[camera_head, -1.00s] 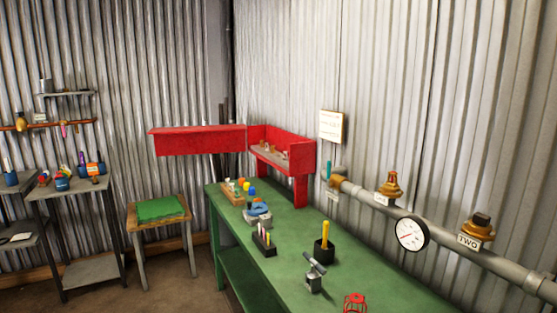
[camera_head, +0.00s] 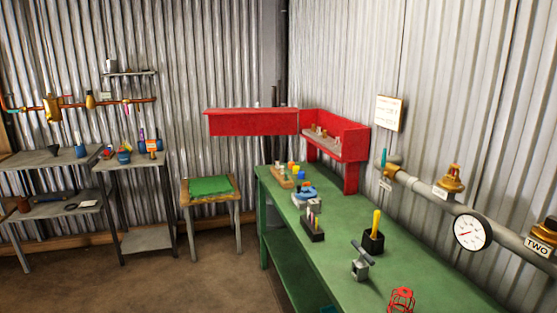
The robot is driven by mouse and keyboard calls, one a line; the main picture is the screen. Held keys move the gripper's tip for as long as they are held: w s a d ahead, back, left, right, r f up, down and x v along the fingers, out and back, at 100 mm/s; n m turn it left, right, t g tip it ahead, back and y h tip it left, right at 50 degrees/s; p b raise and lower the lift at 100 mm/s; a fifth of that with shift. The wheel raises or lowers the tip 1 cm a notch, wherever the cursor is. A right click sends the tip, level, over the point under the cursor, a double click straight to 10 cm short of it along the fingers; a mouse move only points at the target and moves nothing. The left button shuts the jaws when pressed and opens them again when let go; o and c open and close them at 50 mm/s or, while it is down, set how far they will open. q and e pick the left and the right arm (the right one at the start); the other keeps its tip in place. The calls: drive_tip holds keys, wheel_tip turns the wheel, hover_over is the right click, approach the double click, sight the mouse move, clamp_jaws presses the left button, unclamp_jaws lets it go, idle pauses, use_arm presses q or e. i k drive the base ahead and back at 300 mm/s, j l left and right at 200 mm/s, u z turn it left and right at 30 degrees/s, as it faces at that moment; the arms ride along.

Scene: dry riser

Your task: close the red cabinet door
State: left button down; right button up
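The red cabinet (camera_head: 350,146) stands on legs at the far end of the green workbench, against the corrugated wall. Its front is open and shows a shelf with several small brownish items. The red door (camera_head: 252,122) is swung wide open and sticks out to the left from the cabinet's far left end, beyond the end of the bench. Nothing touches the door. Neither of my grippers shows in the head view.
The green workbench (camera_head: 345,255) holds a black cup with a yellow-handled tool (camera_head: 374,236), a small vise (camera_head: 361,262) and a red wire cage (camera_head: 401,301). A stool with a green top (camera_head: 209,187) stands below the door. Brown floor is clear at left front.

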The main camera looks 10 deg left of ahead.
sight(227, 122)
drive_tip(key=i+j+u, duration=0.3)
drive_tip(key=i, duration=0.15)
drive_tip(key=i+j+u, duration=0.15)
drive_tip(key=i+u, duration=0.15)
drive_tip(key=i, duration=0.15)
drive_tip(key=i+u, duration=0.35)
drive_tip(key=i, duration=0.15)
